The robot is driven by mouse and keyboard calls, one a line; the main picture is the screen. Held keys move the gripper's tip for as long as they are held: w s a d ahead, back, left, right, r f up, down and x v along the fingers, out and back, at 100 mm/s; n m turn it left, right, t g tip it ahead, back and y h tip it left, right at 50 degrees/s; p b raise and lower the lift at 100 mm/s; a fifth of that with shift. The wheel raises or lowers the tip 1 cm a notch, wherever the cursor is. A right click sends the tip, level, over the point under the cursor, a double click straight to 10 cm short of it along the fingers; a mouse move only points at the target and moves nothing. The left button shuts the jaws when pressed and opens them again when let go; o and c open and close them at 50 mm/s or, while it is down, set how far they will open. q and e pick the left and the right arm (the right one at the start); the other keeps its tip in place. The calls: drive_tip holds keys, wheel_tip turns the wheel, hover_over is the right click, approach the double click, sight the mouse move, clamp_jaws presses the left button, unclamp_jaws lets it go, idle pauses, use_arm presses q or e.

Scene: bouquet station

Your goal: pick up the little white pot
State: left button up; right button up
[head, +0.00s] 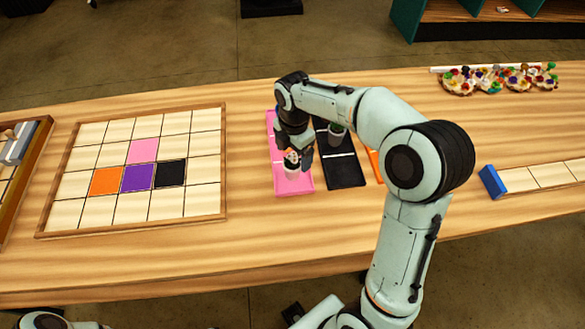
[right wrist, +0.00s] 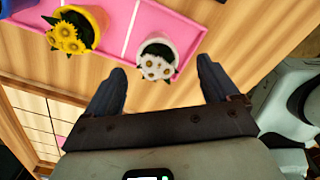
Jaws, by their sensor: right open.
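The little white pot (head: 291,173) holds white flowers and stands on the front part of the pink tray (head: 306,186). In the right wrist view the white pot (right wrist: 152,45) shows just beyond the fingertips, roughly centred between them. My right gripper (head: 294,154) is open and empty above the pot in the head view; its two fingers also show apart in the right wrist view (right wrist: 161,66). My left gripper is not in view.
A yellow pot (right wrist: 93,18) with yellow flowers stands near the white one on the pink tray. A black tray (head: 345,174) with another pot (head: 336,136) lies to the right. A gridded board (head: 225,160) lies left. A blue block (head: 491,182) stands far right.

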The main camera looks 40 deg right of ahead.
sight(293, 157)
wheel_tip(293, 157, down, 5)
drive_tip(key=shift+w+r, duration=0.15)
drive_tip(key=shift+r, duration=0.05)
drive_tip(key=shift+c, duration=0.3)
drive_tip(key=c, duration=1.4)
drive_tip(key=shift+o, duration=0.2)
drive_tip(key=shift+r, duration=0.15)
